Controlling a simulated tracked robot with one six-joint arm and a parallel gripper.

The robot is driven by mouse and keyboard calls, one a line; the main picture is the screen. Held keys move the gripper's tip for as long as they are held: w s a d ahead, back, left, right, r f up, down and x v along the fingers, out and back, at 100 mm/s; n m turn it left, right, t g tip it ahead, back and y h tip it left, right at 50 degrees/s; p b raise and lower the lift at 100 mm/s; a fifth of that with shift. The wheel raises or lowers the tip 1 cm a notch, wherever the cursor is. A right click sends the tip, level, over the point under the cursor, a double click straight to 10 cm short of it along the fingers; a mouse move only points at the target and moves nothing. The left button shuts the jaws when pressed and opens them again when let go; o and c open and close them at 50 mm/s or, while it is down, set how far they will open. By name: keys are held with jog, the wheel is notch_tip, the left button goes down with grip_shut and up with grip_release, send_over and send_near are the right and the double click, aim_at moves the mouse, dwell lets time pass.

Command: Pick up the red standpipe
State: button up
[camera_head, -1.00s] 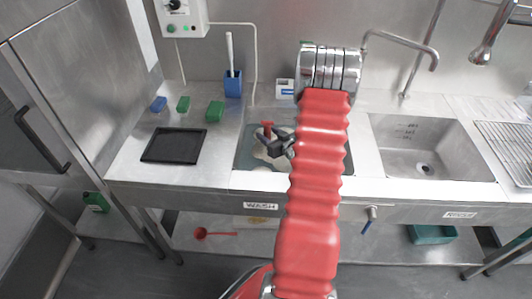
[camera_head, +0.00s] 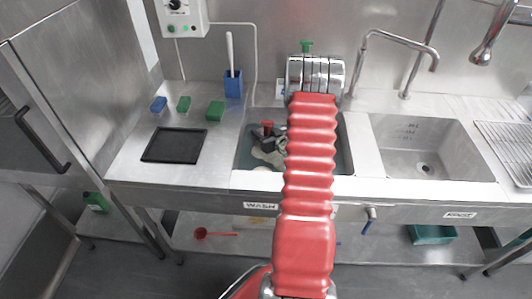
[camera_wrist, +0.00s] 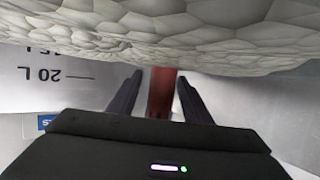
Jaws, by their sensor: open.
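The red standpipe (camera_head: 267,125) stands in the left-hand sink (camera_head: 243,152), marked WASH, with its red top showing above pale foam (camera_head: 270,158). My gripper (camera_wrist: 159,78) is open in the wrist view, with one dark finger on each side of the red standpipe (camera_wrist: 161,92). No clear contact between fingers and standpipe shows. The wrist view is upside down, with foam across its top. In the head view my gripper is a small dark shape at the standpipe, and my red arm hides the sink's middle.
A black tray (camera_head: 174,146), sponges (camera_head: 215,111) and a blue holder (camera_head: 233,84) with a white-handled tool are on the left counter. A second sink (camera_head: 425,150) and tap (camera_head: 400,42) are at the right. A red ladle (camera_head: 215,234) lies on the lower shelf.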

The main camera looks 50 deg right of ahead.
jog(key=shift+c, duration=0.6)
grip_shut()
